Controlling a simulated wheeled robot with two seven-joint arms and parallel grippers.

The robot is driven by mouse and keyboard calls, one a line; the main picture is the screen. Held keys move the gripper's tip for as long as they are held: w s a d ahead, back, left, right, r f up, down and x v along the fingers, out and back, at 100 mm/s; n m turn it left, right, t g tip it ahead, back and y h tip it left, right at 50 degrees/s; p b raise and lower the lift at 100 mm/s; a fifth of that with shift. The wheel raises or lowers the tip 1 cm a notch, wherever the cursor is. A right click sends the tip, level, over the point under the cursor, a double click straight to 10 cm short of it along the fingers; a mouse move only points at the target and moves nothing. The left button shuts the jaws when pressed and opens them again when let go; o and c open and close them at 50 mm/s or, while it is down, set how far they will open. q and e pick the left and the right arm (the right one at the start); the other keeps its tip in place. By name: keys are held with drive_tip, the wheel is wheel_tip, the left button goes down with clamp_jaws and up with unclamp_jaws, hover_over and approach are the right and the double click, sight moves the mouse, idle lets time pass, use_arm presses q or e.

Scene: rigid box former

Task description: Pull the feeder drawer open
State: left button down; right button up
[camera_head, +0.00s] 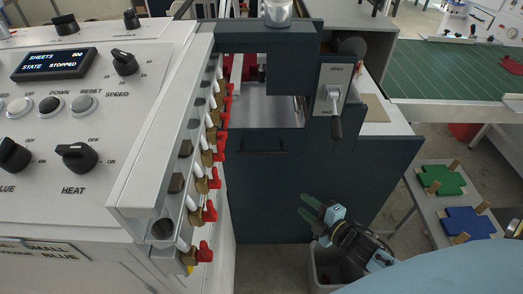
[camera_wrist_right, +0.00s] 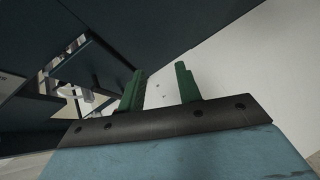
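The feeder drawer (camera_head: 262,190) appears to be the dark teal front in the middle of the head view. A slim dark handle (camera_head: 262,151) runs across it near the top. I see no clear gap around the front, so it looks closed. My right gripper (camera_head: 310,207) is low and to the right of the handle, apart from it. Its two green fingers are spread with nothing between them, as the right wrist view (camera_wrist_right: 159,85) also shows. In that view dark panels fill the upper left, and I cannot tell which part is the handle. My left gripper is out of view.
A control panel (camera_head: 75,120) and a row of red-handled valves (camera_head: 210,180) stand left of the drawer. A lever (camera_head: 335,110) is at the upper right. A grey bin (camera_head: 325,270) sits on the floor below my right gripper. A side table holds green and blue pieces (camera_head: 470,222).

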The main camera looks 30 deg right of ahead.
sight(262, 153)
wheel_tip(262, 153, up, 12)
drive_tip(key=w+a+n+t+y, duration=0.2)
drive_tip(key=a+n+y, duration=0.1)
drive_tip(key=n, duration=0.2)
drive_tip(key=x, duration=1.3)
drive_tip(key=shift+a+r+p, duration=0.1)
drive_tip(key=shift+r+p, duration=0.1)
drive_tip(key=shift+p, duration=0.1)
clamp_jaws()
